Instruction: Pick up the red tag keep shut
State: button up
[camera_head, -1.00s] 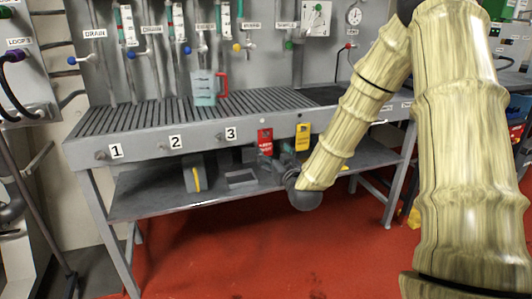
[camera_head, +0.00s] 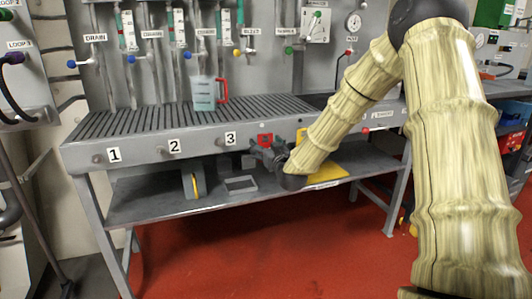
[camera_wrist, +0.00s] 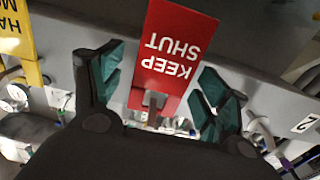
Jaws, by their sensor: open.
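The red tag (camera_wrist: 172,50) reads "KEEP SHUT" and appears upside down in the wrist view, in front of the bench's grey front face. My gripper (camera_wrist: 168,92) is open, with one dark finger with a green pad on each side of the tag. The fingers look apart from the tag. In the head view the top of the red tag (camera_head: 265,140) shows above my gripper (camera_head: 262,150), which hides its lower part.
A yellow tag (camera_wrist: 14,35) hangs beside the red one. The grey bench (camera_head: 140,152) has a grated top with a jug (camera_head: 204,95) on it. A lower shelf (camera_head: 150,203) holds a grey block and a yellow tray (camera_head: 325,175). Red floor lies in front.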

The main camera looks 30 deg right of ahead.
jog(key=shift+w, duration=0.2)
jog(key=c, duration=1)
jog(key=shift+o, duration=0.2)
jog(key=shift+r, duration=0.1)
jog(key=shift+r, duration=0.3)
jog(key=p+v, duration=0.4)
jog(key=v, duration=1.4)
jog(key=w+a+f+n+y, duration=0.1)
jog(key=w+a+f+y, duration=0.15)
jog(key=a+f, duration=1.1)
jog(key=w+a+f+n+y, duration=0.2)
jog(key=w+a+f, duration=0.2)
jog(key=a+f, duration=1)
jog(key=s+r+p, duration=0.3)
jog(key=r+p, duration=1)
jog(key=r, duration=0.2)
jog(key=s+a+r+p, duration=0.1)
jog(key=s+r+p, duration=0.2)
jog(key=r+p, duration=1)
notch_tip(320, 180, up, 3)
jog(key=shift+s+a+r+t+p, duration=0.1)
jog(key=shift+s+a+t+p, duration=0.05)
jog(key=shift+a+t+p, duration=0.2)
